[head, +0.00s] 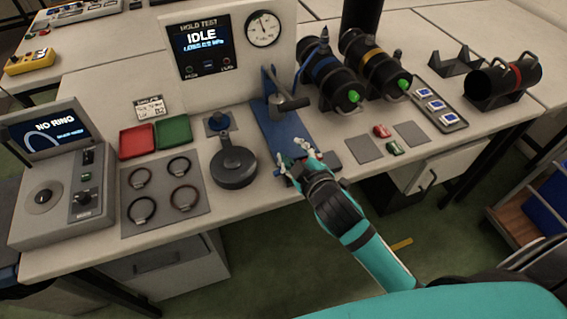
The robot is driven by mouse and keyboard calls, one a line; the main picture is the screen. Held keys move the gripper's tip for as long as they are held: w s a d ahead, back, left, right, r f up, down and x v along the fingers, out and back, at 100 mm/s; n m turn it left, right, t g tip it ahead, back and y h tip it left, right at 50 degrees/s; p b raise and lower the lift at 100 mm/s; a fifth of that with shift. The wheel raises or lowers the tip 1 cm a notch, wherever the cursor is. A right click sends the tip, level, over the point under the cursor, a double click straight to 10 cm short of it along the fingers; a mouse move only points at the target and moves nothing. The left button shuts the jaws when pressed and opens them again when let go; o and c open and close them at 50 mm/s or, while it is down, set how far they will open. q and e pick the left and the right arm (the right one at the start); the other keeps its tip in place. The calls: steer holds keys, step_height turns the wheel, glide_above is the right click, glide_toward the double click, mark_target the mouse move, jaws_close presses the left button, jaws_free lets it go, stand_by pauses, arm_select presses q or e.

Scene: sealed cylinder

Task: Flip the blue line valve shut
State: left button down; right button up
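My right gripper (296,155) reaches in from the lower right over the bench's front edge. Its pale fingertips are spread apart, with nothing seen between them. It is at the front end of a blue base plate (270,130), covering part of it. A grey metal lever and clamp (285,101) stand on this plate behind the gripper, apart from it. A black cylinder with a blue band (326,74) lies at the back with a green end knob (353,96). I cannot tell which part is the blue line valve. My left gripper is not in view.
The hold test panel (205,50) reads IDLE, with a gauge (263,29) beside it. A yellow-banded cylinder (375,62) adjoins the blue one. A round black dish (234,167) and red (137,141) and green trays (173,131) stand left. Grey pads (364,150) lie right.

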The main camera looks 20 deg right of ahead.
steer(key=w+a+r+n+t+y, duration=0.3)
steer(key=a+r+n+y, duration=0.2)
steer(key=r+n, duration=0.25)
steer(key=w+a+r+n+t+y, duration=0.2)
steer(key=w+a+r+n+y, duration=0.15)
steer(key=r+n, duration=0.35)
steer(key=s+a+r+n+g+y, duration=0.2)
steer(key=a+n+g+y, duration=0.35)
steer(key=n, duration=0.45)
steer(key=s+a+r+n+g+y, duration=0.25)
steer(key=a+n+g+y, duration=0.2)
steer(key=n+g, duration=0.4)
steer(key=n+g+h, duration=0.6)
steer(key=n+h, duration=0.9)
glide_toward(280, 170)
steer(key=p+x, duration=0.3)
steer(key=x, duration=0.5)
steer(key=shift+f+p, duration=0.1)
steer(key=shift+p, duration=0.25)
